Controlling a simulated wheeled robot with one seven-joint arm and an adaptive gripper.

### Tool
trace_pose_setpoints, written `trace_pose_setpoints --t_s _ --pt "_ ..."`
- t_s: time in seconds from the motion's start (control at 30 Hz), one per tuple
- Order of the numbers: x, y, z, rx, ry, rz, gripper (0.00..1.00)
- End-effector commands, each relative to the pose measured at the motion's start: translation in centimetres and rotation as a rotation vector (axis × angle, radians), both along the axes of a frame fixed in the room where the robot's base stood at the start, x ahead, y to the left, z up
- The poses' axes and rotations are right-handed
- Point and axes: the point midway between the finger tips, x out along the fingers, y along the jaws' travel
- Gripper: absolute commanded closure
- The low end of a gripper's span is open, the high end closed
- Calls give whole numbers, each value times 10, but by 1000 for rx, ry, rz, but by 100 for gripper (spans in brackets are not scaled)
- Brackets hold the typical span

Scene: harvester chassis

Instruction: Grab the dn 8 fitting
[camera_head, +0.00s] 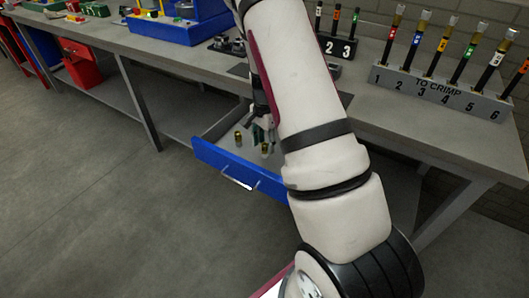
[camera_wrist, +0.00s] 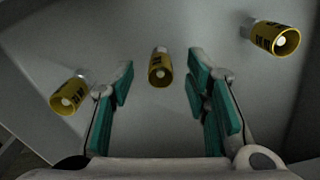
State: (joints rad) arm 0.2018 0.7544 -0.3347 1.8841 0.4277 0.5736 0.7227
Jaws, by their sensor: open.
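Several brass-yellow fittings with dark markings lie in the open drawer; the wrist view shows three: one at the left (camera_wrist: 68,97), one in the middle (camera_wrist: 160,70) and one at the right (camera_wrist: 276,38). The markings are too blurred for me to tell which is dn 8. My gripper (camera_wrist: 160,85) is open with teal pads and holds nothing. The middle fitting shows between its fingertips, apart from both pads. The left fitting is just outside the left finger. In the head view my gripper (camera_head: 260,132) is low over the drawer, and two fittings (camera_head: 238,138) show near it.
The blue-fronted drawer (camera_head: 215,163) is pulled out under the grey workbench (camera_head: 185,62); its walls surround the fittings. A numbered "TO CRIMP" rack (camera_head: 437,92) with several hoses stands on the bench at the right. A blue tray (camera_head: 180,32) is at the back left. My arm hides part of the drawer.

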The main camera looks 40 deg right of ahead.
Motion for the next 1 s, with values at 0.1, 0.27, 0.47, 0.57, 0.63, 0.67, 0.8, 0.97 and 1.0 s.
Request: trace_pose_setpoints --t_s 0.1,0.27,0.47,0.57,0.63,0.67,0.8,0.97,1.0 --pt "0 1 -20 2 4 1 57" --pt "0 0 -31 0 1 0 57" --pt "1 1 -30 0 0 0 64" --pt "1 1 -30 0 0 1 86" --pt "1 1 -30 0 0 1 100" --pt "1 1 -30 0 0 1 100" --pt "1 1 -30 0 0 1 100" --pt "1 1 -28 -1 -1 1 100" --pt "1 1 -26 -1 -2 2 100"
